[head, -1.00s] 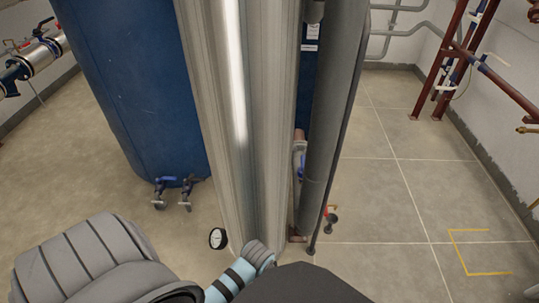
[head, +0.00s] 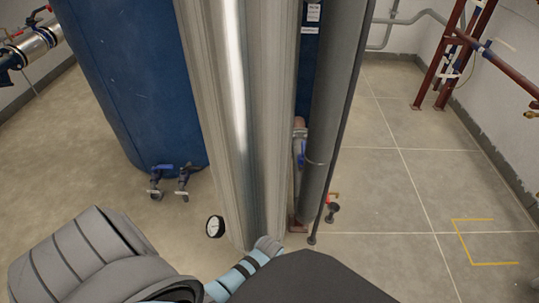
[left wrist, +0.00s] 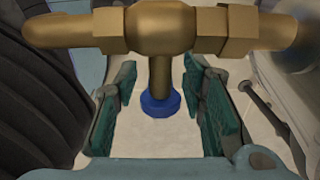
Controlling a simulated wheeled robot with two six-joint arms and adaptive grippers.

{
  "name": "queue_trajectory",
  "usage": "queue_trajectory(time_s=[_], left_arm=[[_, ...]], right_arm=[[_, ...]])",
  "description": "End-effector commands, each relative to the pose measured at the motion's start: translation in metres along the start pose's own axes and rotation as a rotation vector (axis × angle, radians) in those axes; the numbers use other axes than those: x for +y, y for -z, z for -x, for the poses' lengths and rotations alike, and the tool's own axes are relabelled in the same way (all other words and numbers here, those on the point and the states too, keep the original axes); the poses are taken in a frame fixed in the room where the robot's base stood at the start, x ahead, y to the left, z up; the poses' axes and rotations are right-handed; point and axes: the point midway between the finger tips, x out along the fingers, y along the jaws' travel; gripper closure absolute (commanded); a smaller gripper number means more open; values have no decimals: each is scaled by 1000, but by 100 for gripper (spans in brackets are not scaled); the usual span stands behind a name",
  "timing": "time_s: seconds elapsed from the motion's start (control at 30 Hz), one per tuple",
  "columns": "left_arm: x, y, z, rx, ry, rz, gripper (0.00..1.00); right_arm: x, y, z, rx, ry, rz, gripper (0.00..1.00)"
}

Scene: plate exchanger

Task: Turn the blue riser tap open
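In the left wrist view a brass fitting (left wrist: 158,30) runs across the top, with a stem pointing down to a round blue tap handle (left wrist: 160,104). My left gripper (left wrist: 160,115) is open, with its green-padded fingers on either side of the blue handle and a visible gap on both sides. I cannot tell how far the handle reaches in between the pads. In the head view my left arm comes in at the bottom, but its fingers and this tap are hidden. My right gripper is not in view.
A tall silver column (head: 235,110) stands in the middle, with a round gauge (head: 215,227) low beside it. A grey pipe (head: 335,110) stands to its right. A blue tank (head: 130,80) with small blue-handled taps (head: 160,170) is at left. The floor (head: 400,190) at right is clear.

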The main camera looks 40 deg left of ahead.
Motion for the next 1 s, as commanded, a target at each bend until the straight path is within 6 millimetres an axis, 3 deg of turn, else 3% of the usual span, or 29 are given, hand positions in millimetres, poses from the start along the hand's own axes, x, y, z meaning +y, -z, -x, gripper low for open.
queue_trajectory(time_s=[0.4,0.63,0.93,1.0], left_arm=[[0,0,-6,0,0,0,62],[0,0,-6,0,0,0,99],[0,0,-6,-1,-16,-1,100],[1,0,-5,-2,-62,-1,100]], right_arm=[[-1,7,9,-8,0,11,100],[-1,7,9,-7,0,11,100],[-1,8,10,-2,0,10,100],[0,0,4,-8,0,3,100]])
